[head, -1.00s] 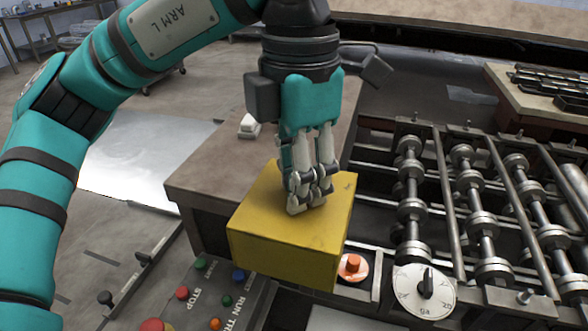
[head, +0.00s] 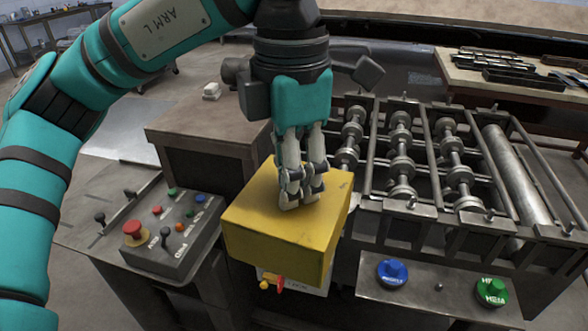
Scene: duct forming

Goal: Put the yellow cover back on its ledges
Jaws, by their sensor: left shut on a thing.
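The yellow cover (head: 275,238) is a box-like piece in the middle of the head view. My left gripper (head: 300,196) comes down from above and is shut on the cover at its top. The cover appears held up in front of the left end of the roller frame (head: 425,205). It hides what lies behind and below it, so I cannot make out the ledges. My right gripper is not in the view.
A control box (head: 172,235) with buttons and a red knob stands left of the cover. A blue knob (head: 392,272) and a green knob (head: 492,291) sit on the front panel at right. A brown-topped block (head: 205,128) stands behind the cover.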

